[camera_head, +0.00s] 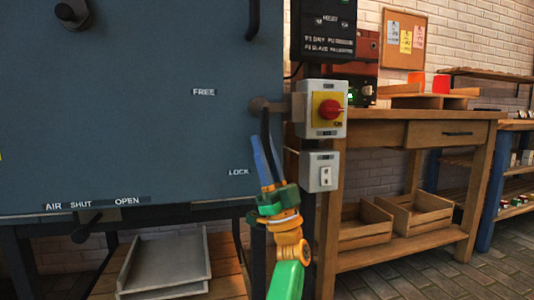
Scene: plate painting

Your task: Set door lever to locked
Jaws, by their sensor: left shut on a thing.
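The door lever (265,128) is a dark bar on a round pivot at the right edge of the large blue-grey cabinet (130,110). It hangs nearly straight down. The FREE label (204,92) is left of the pivot, and the LOCK label (239,172) is left of the lever's lower end. My left gripper (266,150) comes up from below, with blue fingers and a green and orange body. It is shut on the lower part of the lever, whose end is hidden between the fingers. My right gripper is not in view.
A grey box with a red rotary switch (329,108) and a smaller switch box (320,171) stand close right of the gripper. A lower dark handle (88,225) sits under the AIR, SHUT and OPEN labels. A wooden workbench (420,128) stands at right, and a grey tray (165,262) lies below.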

